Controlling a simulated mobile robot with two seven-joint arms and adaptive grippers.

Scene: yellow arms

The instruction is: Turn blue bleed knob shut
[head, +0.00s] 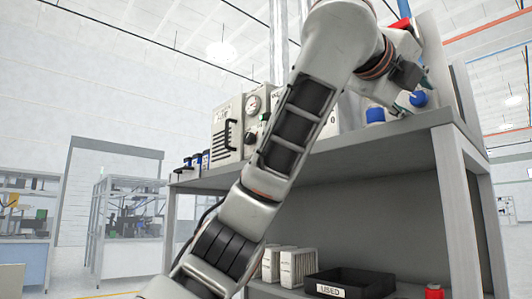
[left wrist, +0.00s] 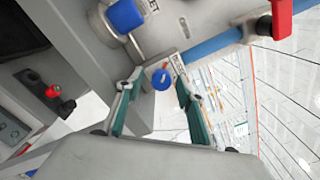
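The blue knob (left wrist: 162,79), small and round with a pale mark on its face, shows in the left wrist view between my left fingertips. A blue knob (head: 418,98) also shows in the head view, just below my left gripper (head: 408,78). My left gripper (left wrist: 157,88) is open, its two teal-padded fingers apart on either side of the small knob. I see no clear contact with it. A larger blue cap (left wrist: 125,15) sits on the equipment farther up in the wrist view. My right gripper is not in view.
A red handle (left wrist: 281,18) sits by a blue pipe (left wrist: 212,45) at the wrist view's upper right. The head view shows a grey bench (head: 400,128), a gauge panel (head: 228,130), a black tray (head: 350,283) marked USED and a red item (head: 434,291) below.

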